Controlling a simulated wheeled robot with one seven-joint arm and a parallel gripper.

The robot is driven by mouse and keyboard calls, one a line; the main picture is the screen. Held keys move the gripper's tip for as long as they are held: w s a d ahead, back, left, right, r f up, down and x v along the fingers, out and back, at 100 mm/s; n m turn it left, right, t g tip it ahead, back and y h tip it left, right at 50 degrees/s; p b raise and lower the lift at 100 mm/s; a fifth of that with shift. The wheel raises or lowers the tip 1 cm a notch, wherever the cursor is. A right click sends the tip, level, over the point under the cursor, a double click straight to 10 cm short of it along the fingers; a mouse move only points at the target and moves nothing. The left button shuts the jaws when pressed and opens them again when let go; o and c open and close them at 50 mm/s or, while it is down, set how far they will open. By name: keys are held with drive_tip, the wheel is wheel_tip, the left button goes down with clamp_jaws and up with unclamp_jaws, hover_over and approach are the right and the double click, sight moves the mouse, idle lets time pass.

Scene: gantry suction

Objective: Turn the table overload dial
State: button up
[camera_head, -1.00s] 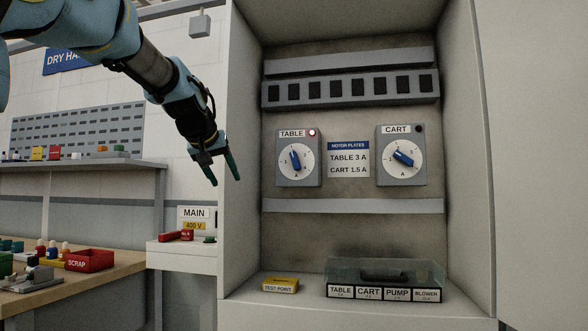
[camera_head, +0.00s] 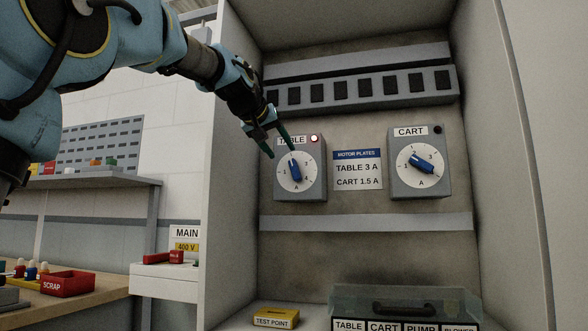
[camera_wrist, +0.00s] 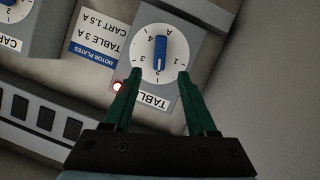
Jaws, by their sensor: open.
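The table overload dial is a grey box marked TABLE with a white numbered face and a blue knob (camera_head: 295,169) inside the cabinet. Its red lamp (camera_head: 314,139) is lit. The knob (camera_wrist: 160,53) stands nearly upright in the wrist view, its far end toward the A mark. My gripper (camera_head: 281,157) is open with dark green fingers, in front of the upper part of the TABLE box. In the wrist view my gripper (camera_wrist: 161,75) has its fingertips either side of the dial's lower face, short of the knob. Nothing is held.
The CART dial (camera_head: 422,162) is on the right, its lamp dark. A plate (camera_head: 358,169) between them reads TABLE 3 A, CART 1.5 A. A row of dark modules (camera_head: 362,88) runs above. A clear-covered box (camera_head: 405,303) and yellow test point (camera_head: 276,318) sit below. Cabinet walls stand either side.

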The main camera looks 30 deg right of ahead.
sight(293, 168)
drive_tip(key=p+x, duration=0.1)
drive_tip(key=x, duration=0.8)
drive_tip(key=shift+w+d+f, duration=0.1)
clamp_jaws()
idle(0.4)
